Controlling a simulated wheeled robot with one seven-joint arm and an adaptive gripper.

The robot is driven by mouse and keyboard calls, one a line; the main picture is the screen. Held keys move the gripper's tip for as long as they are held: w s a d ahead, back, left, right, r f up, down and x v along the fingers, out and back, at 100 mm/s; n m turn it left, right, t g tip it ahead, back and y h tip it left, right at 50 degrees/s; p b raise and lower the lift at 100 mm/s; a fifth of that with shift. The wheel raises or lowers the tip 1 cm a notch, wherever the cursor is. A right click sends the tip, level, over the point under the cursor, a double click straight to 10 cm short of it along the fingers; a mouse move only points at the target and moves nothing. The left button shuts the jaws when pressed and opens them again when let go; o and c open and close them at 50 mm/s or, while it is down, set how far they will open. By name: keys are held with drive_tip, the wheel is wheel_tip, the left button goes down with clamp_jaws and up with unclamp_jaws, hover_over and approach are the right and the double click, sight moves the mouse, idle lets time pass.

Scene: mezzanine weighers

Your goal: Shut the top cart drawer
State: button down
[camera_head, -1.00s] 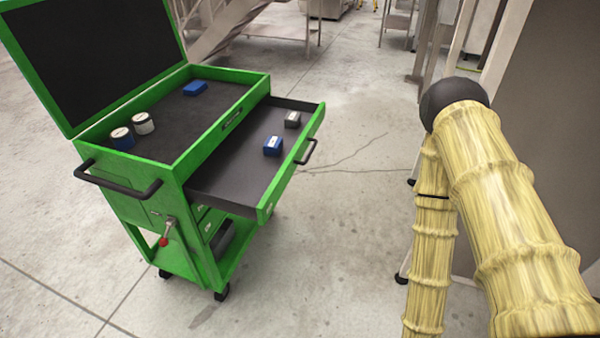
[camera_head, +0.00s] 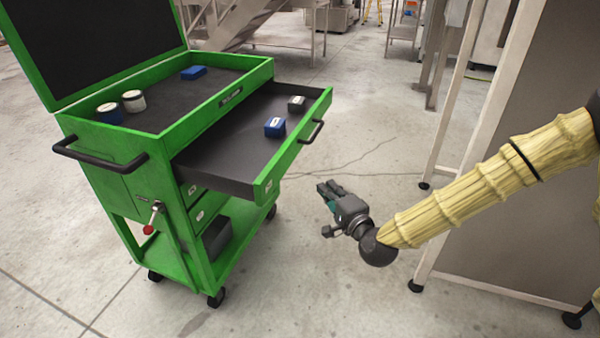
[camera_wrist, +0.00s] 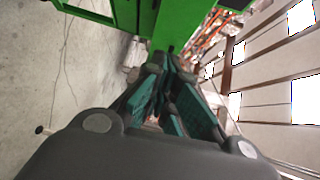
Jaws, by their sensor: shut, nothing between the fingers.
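The green tool cart (camera_head: 135,185) stands left of centre in the head view. Its top drawer (camera_head: 225,158) is pulled well out to the right, with a black bar handle (camera_head: 311,132) on its green front. In the wrist view the shut fingers (camera_wrist: 165,100) point toward green cart parts (camera_wrist: 170,20) at the top.
The cart's top tray holds two round tins (camera_head: 133,101) and a blue box (camera_head: 194,72), under a raised lid (camera_head: 90,40). A side push handle (camera_head: 95,158) sticks out at left. A grey panel on a white frame (camera_head: 480,150) stands at right. Floor between is clear.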

drive_tip(key=w+r, duration=0.1)
drive_tip(key=r, duration=0.1)
drive_tip(key=p, duration=0.1)
approach(293, 151)
drive_tip(key=w, duration=0.3)
drive_tip(key=shift+w+a+f+p, duration=0.1)
drive_tip(key=shift+w+a+p, duration=0.1)
drive_tip(key=shift+a, duration=0.3)
drive_tip(key=shift+w+a+f+p, duration=0.1)
drive_tip(key=shift+w+a, duration=0.1)
drive_tip(key=shift+a, duration=0.3)
